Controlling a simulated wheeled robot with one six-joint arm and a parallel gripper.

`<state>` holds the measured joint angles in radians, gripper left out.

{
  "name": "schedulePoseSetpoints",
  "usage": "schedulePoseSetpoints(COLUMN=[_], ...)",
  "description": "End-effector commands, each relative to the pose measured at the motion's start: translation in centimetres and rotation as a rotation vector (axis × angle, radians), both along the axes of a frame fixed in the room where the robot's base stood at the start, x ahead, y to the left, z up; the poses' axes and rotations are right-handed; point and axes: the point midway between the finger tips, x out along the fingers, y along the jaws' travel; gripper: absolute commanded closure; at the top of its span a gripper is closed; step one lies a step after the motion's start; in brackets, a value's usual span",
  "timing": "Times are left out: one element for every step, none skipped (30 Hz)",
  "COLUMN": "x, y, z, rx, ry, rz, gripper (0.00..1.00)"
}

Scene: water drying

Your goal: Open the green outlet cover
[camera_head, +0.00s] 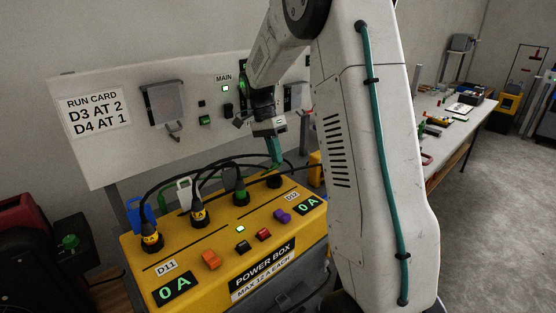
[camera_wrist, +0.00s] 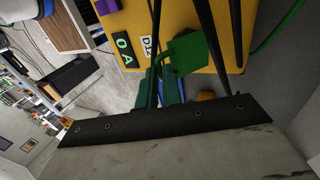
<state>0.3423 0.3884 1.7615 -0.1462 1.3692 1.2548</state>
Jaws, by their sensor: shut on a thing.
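The yellow power box (camera_head: 165,262) stands low in the head view, with a row of outlets along its back. My gripper (camera_head: 275,158) points down with teal fingers at the right end of that row, near the D12 label (camera_head: 291,196). In the wrist view, the green outlet cover (camera_wrist: 190,54) is a flat bright green plate with a narrow tab. The tab runs to the teal fingers of my gripper (camera_wrist: 165,78), which are shut on the cover. The outlet below is mostly hidden, and I cannot tell how far the cover is tilted.
Black plugs with cables, such as the left plug (camera_head: 151,240), stand in other outlets. A blue cover (camera_head: 134,212) and a white cover (camera_head: 184,191) are raised beside them. Cables arch close by my gripper. A panel with a run card (camera_head: 95,112) stands behind. Floor at right is clear.

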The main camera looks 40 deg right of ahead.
Motion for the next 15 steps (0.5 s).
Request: schedulePoseSetpoints(x=[0.78,0.91,1.05,1.16,1.25,1.36,1.42,1.48,1.53,1.56,1.6,1.62,1.64,1.65,1.67], y=[0.2,0.22,0.24,0.25,0.26,0.27,0.27,0.27,0.29,0.29,0.29,0.29,0.29,0.29,0.29], z=[-0.53,-0.51,-0.51,-0.5,-0.49,-0.47,-0.47,-0.47,-0.46,-0.46,-0.47,-0.46,-0.45,-0.46,-0.45], rx=[0.002,0.003,0.003,0.004,0.004,0.004,0.004,0.004,0.005,0.005,0.005,0.005,0.005,0.005,0.005], ry=[-0.014,-0.013,-0.012,-0.011,-0.011,-0.01,-0.01,-0.009,-0.009,-0.008,-0.008,-0.008,-0.007,-0.007,-0.007], rz=[0.004,0.003,0.003,0.003,0.003,0.003,0.003,0.003,0.003,0.003,0.003,0.003,0.003,0.003,0.003], gripper=[1.0,1.0,1.0,1.0,1.0,1.0,1.0,1.0,1.0,1.0,1.0,1.0,1.0,1.0,1.0])
